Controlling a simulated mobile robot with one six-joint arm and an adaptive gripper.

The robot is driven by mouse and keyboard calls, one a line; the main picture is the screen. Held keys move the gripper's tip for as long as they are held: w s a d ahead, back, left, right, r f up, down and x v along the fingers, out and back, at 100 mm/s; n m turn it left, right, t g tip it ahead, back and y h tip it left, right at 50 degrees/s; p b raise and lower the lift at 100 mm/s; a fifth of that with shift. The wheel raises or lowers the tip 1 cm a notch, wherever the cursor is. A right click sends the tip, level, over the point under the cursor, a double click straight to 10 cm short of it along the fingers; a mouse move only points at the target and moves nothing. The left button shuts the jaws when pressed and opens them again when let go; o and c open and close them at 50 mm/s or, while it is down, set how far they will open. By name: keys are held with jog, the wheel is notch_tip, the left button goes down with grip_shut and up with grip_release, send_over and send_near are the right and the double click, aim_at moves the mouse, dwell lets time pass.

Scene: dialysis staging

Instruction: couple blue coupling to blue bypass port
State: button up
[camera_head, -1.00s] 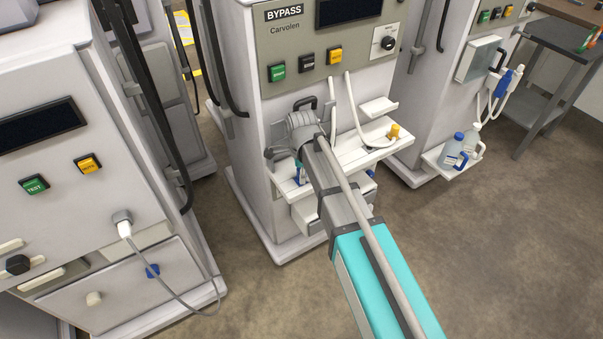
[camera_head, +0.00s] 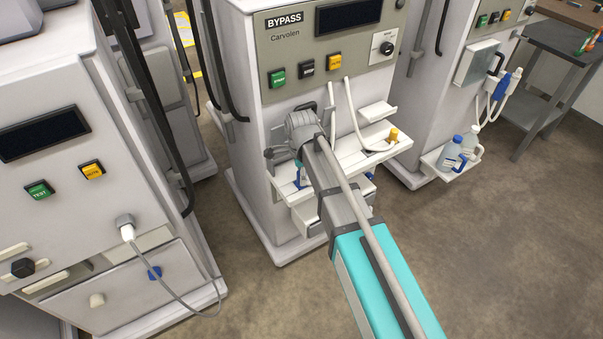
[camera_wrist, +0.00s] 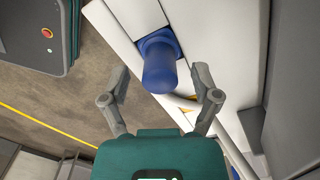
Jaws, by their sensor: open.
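A blue cylindrical piece with a wide collar (camera_wrist: 158,65), which looks like the blue coupling, sits in a gap in a white shelf or panel in the wrist view. My gripper (camera_wrist: 161,82) is open, with one finger on each side of the blue piece and visible space to both; nothing is held. In the head view my arm covers most of the gripper's place, at the shelf of the machine labelled BYPASS (camera_head: 284,19). A little blue (camera_head: 301,177) shows left of my arm there. I cannot make out the blue bypass port for certain.
A yellow-capped piece (camera_head: 393,135) with a white hose stands on the right of the white shelf (camera_head: 352,160). Bottles (camera_head: 452,153) stand on the right machine. The floor between is clear.

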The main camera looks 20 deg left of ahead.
jog(key=shift+r+p, duration=3.45)
jog(key=shift+r, duration=0.35)
jog(key=w+d+r+m+p, duration=0.2)
jog(key=w+d+m, duration=0.1)
jog(key=d, duration=0.6)
jog(key=w+d+r+m+p, duration=0.1)
jog(key=w+d+m, duration=0.2)
jog(key=d, duration=0.6)
jog(key=shift+w+d+r+p, duration=0.35)
jog(key=shift+w, duration=0.35)
jog(key=s+d+r+n+p, duration=0.2)
jog(key=s+d+n, duration=0.4)
jog(key=d+n, duration=0.3)
jog(key=s+d+r+n+p, duration=0.3)
jog(key=s+d+n, duration=0.3)
jog(key=d+n, duration=0.3)
jog(key=d, duration=0.4)
jog(key=shift+r+p, duration=0.3)
